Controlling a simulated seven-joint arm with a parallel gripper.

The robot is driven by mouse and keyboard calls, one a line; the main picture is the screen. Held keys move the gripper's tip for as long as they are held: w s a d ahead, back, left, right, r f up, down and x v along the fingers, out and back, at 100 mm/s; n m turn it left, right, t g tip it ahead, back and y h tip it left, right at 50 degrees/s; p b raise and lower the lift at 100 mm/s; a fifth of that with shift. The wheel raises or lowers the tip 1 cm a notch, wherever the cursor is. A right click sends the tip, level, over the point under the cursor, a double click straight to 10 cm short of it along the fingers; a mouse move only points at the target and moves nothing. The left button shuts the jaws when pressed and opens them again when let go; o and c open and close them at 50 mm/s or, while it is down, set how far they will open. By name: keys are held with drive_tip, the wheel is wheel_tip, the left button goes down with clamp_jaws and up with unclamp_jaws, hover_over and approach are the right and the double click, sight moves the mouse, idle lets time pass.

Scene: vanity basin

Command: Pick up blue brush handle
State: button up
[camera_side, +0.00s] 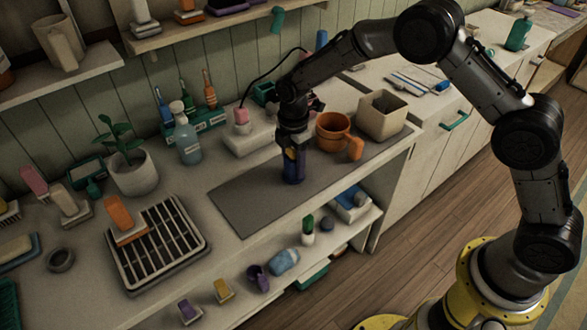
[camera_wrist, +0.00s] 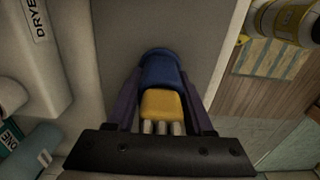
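The blue brush handle (camera_wrist: 162,68) stands out beyond my fingertips in the wrist view, with a yellow part (camera_wrist: 162,104) and pale bristle-like strips nearer my palm. In the side view the blue handle (camera_side: 293,176) is upright just under my gripper, low over the grey mat (camera_side: 238,203). I cannot tell whether it touches the mat. My gripper (camera_wrist: 163,90) points down, with a dark purple finger close against each side of the brush and no clear gap. My gripper (camera_side: 293,155) hides the brush's upper part in the side view.
An orange mug (camera_side: 332,130) and a cream square pot (camera_side: 382,115) stand close to the right. A white box (camera_side: 250,138) and a spray bottle (camera_side: 186,138) stand left and behind. A rack (camera_side: 152,245) is at the left front. The mat's left part is clear.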

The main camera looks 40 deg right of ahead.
clamp_jaws()
drive_tip(key=shift+r, duration=0.1)
drive_tip(key=shift+r, duration=0.1)
drive_tip(key=shift+r, duration=0.6)
drive_tip(key=s+d+r, duration=0.3)
drive_tip(key=s+r, duration=0.8)
drive_tip(key=s, duration=0.2)
drive_tip(key=shift+s+r, duration=0.25)
drive_tip(key=shift+s, duration=0.1)
drive_tip(key=shift+d, duration=0.1)
